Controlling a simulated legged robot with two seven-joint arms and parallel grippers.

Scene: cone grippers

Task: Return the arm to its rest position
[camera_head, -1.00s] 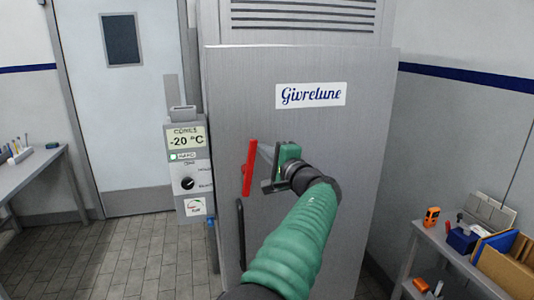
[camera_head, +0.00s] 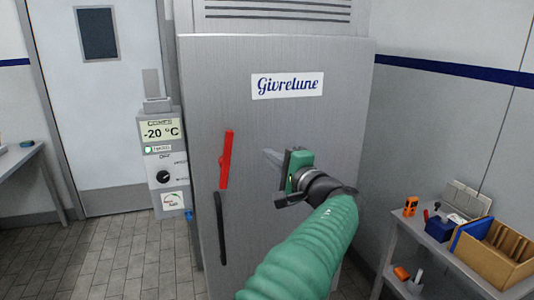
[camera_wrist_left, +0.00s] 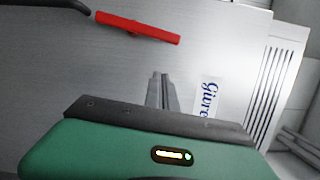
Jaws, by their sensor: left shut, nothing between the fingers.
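My left gripper (camera_head: 268,155) is in front of the grey metal cabinet door (camera_head: 330,130), its green body and dark wrist at the end of my green-sleeved arm. Its fingers are shut together with nothing between them. In the left wrist view the closed fingers (camera_wrist_left: 161,88) point at the door. A red handle (camera_head: 225,160) on the door is left of the fingertips, with a gap between. The red handle also shows in the left wrist view (camera_wrist_left: 138,27). My right gripper is out of view.
A black bar handle (camera_head: 220,228) sits below the red one. A control box (camera_head: 162,160) reading -20 °C stands left of the cabinet. A shelf at right holds a wooden box (camera_head: 495,250), a blue bin (camera_head: 438,229) and an orange device (camera_head: 410,206). Tiled floor at left is clear.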

